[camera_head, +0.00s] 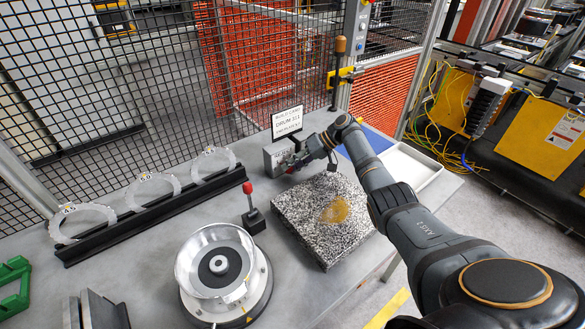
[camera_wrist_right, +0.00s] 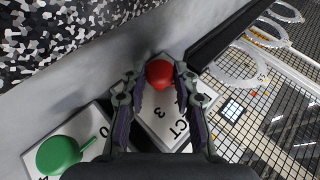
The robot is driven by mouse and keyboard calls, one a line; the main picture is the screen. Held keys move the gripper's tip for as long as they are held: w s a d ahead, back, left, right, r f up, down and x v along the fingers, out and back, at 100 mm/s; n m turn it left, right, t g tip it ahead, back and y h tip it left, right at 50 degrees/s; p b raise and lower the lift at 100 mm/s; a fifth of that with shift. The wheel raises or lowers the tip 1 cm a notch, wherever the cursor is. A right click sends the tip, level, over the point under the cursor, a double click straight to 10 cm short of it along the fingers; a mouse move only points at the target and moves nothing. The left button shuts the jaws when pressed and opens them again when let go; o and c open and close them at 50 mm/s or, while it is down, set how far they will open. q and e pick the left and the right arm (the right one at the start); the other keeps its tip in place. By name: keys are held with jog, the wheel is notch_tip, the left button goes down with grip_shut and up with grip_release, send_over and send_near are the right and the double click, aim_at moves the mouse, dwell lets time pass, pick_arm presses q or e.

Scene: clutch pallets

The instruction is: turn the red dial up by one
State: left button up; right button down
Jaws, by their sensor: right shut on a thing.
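The red dial (camera_wrist_right: 160,73) sits between the fingertips of my right gripper (camera_wrist_right: 161,82) in the right wrist view. The gripper is shut on it. The dial is on a white plate (camera_wrist_right: 160,112) with a "3" and the letters "CT" showing; its other marks are hidden by the fingers. In the head view my right gripper (camera_head: 308,160) is at the front of a grey box (camera_head: 277,156) at the back of the table, and the dial there is mostly hidden. My left gripper is not in view.
A green dial (camera_wrist_right: 58,155) is beside the red one. A sign (camera_head: 287,122) stands behind the box. A speckled slab (camera_head: 300,225), a metal drum (camera_head: 217,262), a red-topped lever (camera_head: 252,215) and a black rack (camera_head: 150,215) with clear rings (camera_head: 83,222) occupy the table. A mesh fence stands behind.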

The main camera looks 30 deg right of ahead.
jog(key=c, duration=1)
grip_release()
jog(key=shift+c, duration=0.2)
jog(key=shift+d, duration=0.1)
jog(key=v, duration=1.2)
